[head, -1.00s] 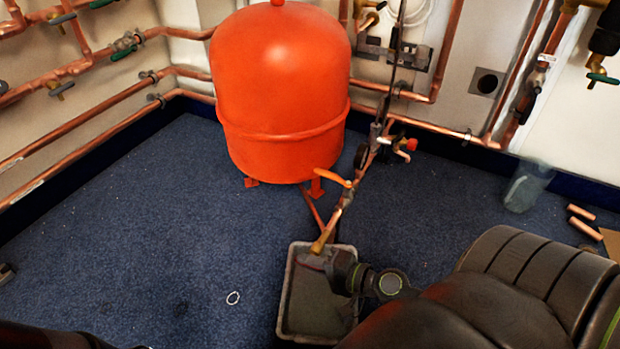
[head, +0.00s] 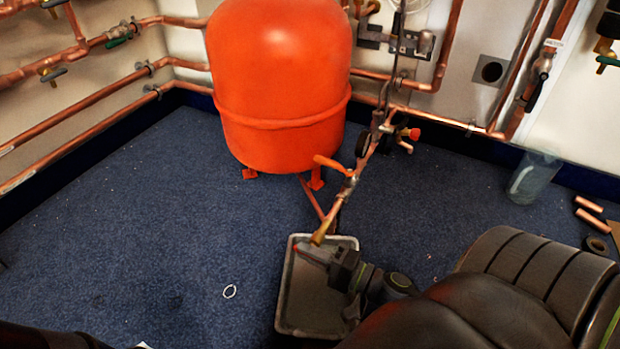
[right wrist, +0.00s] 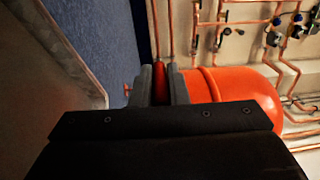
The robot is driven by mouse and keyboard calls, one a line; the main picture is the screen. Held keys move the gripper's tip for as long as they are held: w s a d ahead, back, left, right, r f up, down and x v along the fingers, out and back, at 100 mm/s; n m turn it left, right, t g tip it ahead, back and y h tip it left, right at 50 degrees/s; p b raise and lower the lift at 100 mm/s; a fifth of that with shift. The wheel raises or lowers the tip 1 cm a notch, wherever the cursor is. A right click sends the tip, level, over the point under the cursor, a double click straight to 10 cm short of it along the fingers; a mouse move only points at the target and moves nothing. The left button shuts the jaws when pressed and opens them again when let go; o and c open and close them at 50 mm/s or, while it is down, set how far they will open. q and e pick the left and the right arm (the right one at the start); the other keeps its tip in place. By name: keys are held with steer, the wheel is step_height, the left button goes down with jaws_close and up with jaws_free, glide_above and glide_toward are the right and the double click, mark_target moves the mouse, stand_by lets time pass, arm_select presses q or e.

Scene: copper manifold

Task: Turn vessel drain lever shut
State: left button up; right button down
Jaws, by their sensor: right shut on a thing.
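An orange lever (head: 331,164) sits on a valve on the slanting copper pipe in front of the orange vessel (head: 280,85). The pipe ends below it in a brass outlet (head: 322,233) over a grey tray (head: 284,290). My right gripper (head: 325,256) is over the tray, close to the outlet and, in the picture, below and apart from the lever. In the right wrist view, my right gripper (right wrist: 160,85) is shut on a narrow red thing (right wrist: 160,82); I cannot tell what it is. The vessel also shows there (right wrist: 235,98). My left gripper is not in view.
Copper pipes with valves run along both walls. A clear container (head: 533,178) and copper offcuts (head: 590,204) are on the floor at the right. A small white ring (head: 229,291) lies on the blue carpet. The carpet at the left is mostly clear.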

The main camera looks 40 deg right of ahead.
stand_by(0.4)
steer(key=c, duration=1.5)
jaws_free()
steer(key=shift+o, duration=0.2)
steer(key=p+v, duration=0.9)
steer(key=v, duration=0.8)
steer(key=shift+s, duration=0.2)
